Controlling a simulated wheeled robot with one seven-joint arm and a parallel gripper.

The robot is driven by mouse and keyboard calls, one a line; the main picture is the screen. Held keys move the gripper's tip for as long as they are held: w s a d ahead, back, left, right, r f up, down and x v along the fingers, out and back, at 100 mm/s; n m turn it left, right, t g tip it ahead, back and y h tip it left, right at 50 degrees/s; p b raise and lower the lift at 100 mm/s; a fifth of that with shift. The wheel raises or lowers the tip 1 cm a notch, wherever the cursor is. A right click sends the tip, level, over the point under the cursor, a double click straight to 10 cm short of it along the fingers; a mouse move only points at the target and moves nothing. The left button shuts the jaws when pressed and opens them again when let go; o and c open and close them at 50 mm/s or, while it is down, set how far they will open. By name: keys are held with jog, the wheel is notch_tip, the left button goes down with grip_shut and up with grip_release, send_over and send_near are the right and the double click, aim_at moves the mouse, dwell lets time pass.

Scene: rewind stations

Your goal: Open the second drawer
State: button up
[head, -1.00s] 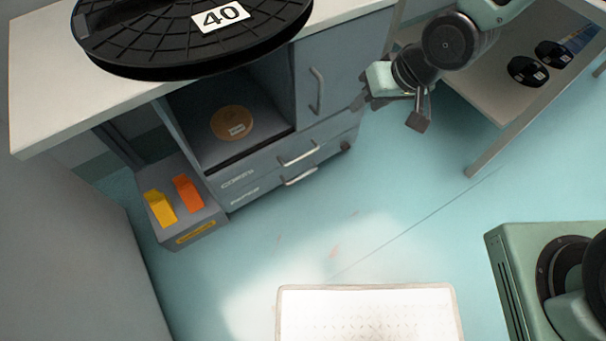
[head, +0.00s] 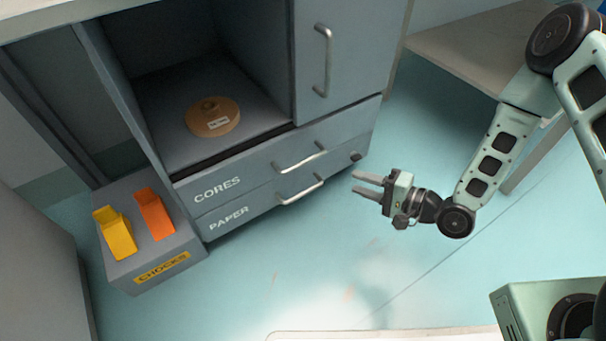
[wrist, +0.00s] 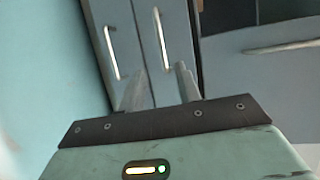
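The cabinet has two stacked drawers in the head view. The upper drawer, labelled CORES (head: 250,172), and the lower drawer, labelled PAPER (head: 255,207), both look shut. The upper one has a bar handle (head: 301,159), and the lower one has a bar handle (head: 302,191). My gripper (head: 360,184) is open and empty, to the right of the handles and apart from them, its fingers pointing left toward the cabinet. In the wrist view two parallel handles, one at left (wrist: 111,52) and one at right (wrist: 160,38), lie beyond my open fingers (wrist: 158,90).
A cabinet door with a vertical handle (head: 323,60) is shut above the drawers. An open shelf holds a brown core disc (head: 212,117). A CHOCKS box (head: 148,268) with yellow and orange chocks stands at left. A table (head: 470,55) is at upper right. Floor before the drawers is clear.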

aim_at(303, 161)
jog(key=b+x, duration=0.7)
jog(key=x, duration=1)
jog(key=shift+a+b, duration=0.15)
jog(key=shift+b, duration=0.15)
grip_shut()
